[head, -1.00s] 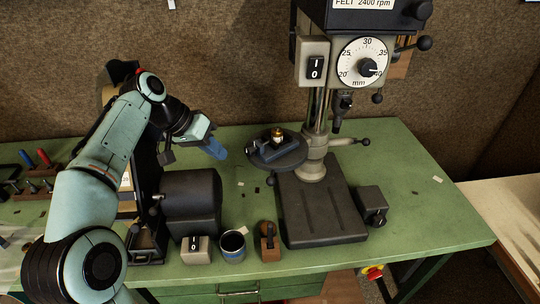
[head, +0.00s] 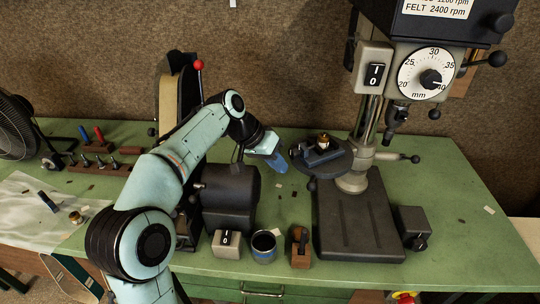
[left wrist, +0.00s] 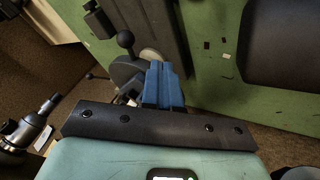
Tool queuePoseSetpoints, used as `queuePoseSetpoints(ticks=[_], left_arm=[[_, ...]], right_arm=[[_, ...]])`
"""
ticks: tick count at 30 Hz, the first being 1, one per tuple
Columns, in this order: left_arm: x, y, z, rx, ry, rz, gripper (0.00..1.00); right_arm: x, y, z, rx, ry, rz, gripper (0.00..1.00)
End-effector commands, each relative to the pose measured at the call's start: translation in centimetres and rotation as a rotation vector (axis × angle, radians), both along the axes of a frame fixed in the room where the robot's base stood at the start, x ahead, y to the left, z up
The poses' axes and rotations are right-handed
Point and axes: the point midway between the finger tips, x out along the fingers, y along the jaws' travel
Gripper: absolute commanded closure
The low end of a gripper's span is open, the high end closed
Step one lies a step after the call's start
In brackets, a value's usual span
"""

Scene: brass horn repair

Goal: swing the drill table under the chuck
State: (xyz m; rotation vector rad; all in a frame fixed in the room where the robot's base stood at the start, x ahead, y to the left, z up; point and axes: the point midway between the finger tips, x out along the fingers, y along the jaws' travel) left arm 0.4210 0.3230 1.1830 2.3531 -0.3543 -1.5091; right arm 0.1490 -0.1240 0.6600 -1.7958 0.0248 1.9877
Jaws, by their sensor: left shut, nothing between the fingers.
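The drill table (head: 337,166) is a round dark plate left of the column (head: 368,125), carrying a small vise (head: 318,152) with a brass part (head: 323,142). The chuck (head: 390,127) hangs to the right, not above the table. My left gripper (head: 279,163) has blue fingers, shut and empty, a little left of the table's edge. In the left wrist view the shut fingers (left wrist: 163,88) cover part of the table (left wrist: 122,72); whether they touch it cannot be told. A black ball knob (left wrist: 125,39) shows beside the table. My right gripper is out of view.
A dark grinder or motor housing (head: 230,190) stands under my left arm. A switch box (head: 227,243), a blue-banded cup (head: 264,246) and a wooden-based block (head: 301,247) line the bench front.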

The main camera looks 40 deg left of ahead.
Motion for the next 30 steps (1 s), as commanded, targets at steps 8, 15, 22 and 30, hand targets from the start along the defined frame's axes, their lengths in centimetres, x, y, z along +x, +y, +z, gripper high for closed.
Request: queuePoseSetpoints(ticks=[8,15,22,30], left_arm=[[1.5,-3.4,-2.6,0.0,-0.002,-0.004,1.0],[1.7,-4.9,-2.9,0.0,-0.003,-0.001,1.0],[1.7,-5.0,-2.9,0.0,-0.001,0.0,1.0],[1.6,-5.2,-3.0,0.0,-0.001,0.008,1.0]], right_arm=[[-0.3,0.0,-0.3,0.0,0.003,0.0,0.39],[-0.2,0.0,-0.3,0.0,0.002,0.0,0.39],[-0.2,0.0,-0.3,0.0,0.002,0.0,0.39],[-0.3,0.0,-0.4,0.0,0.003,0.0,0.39]])
